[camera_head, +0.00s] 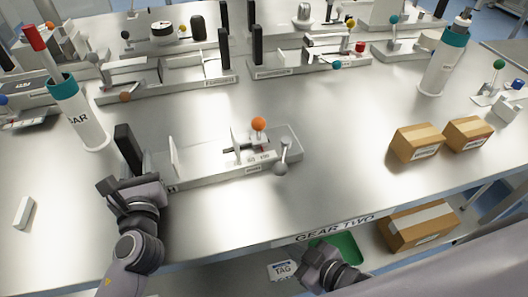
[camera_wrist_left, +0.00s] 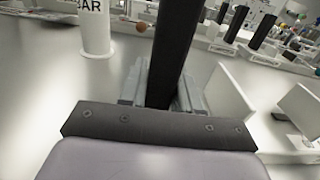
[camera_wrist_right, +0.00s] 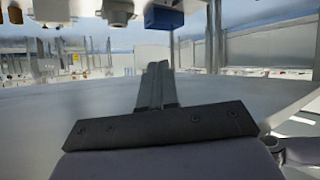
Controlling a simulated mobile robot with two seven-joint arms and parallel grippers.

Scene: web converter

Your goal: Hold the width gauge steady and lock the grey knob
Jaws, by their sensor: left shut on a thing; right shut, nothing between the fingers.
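The width gauge (camera_head: 215,175) is a long pale metal fixture near the table's front, with a black post (camera_head: 128,150) at its left end and an upright plate beyond it. A slide with an orange ball knob (camera_head: 258,123) sits on its right half. The grey knob (camera_head: 280,168) is a ball on a short lever at the right end, hanging toward the front. My left gripper (camera_head: 125,188) is shut on the black post, which stands between its fingers in the left wrist view (camera_wrist_left: 168,50). My right gripper (camera_head: 318,262) is shut and empty, in front of the table edge, apart from the gauge.
Two cardboard boxes (camera_head: 416,142) (camera_head: 468,133) stand to the right. White cylinders with teal rims stand at left (camera_head: 85,120) and back right (camera_head: 441,70). Similar fixtures line the back. A small white block (camera_head: 24,212) lies front left.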

